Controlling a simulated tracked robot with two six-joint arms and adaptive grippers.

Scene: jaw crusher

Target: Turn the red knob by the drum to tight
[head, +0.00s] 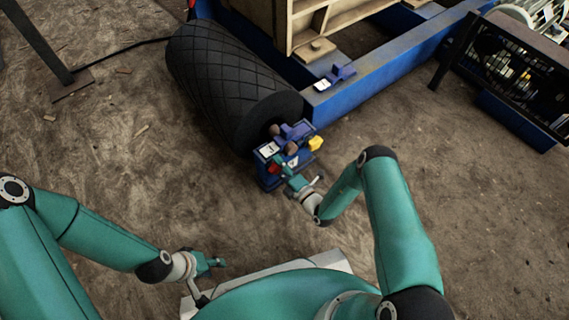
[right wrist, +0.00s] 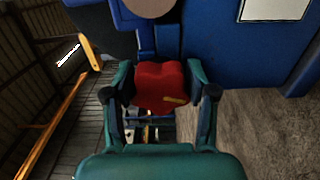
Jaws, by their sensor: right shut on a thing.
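The red knob (right wrist: 162,85) sits between the two fingers of my right gripper (right wrist: 162,92) in the right wrist view, with a small yellow mark on its lower right part. My right gripper is shut on it. In the head view the red knob (head: 274,168) shows small on the blue bearing mount (head: 265,178) at the end of the black drum (head: 225,85), and my right gripper (head: 283,172) reaches it from the right. My left gripper (head: 218,262) hangs over the floor near my base, holding nothing visible; its finger gap is too small to judge.
A yellow part (head: 316,143) sits on the mount's right side. A blue frame beam (head: 390,65) runs behind the drum to the upper right. A caged machine (head: 515,75) stands at the right. Bare dirt floor (head: 110,150) lies left of the drum.

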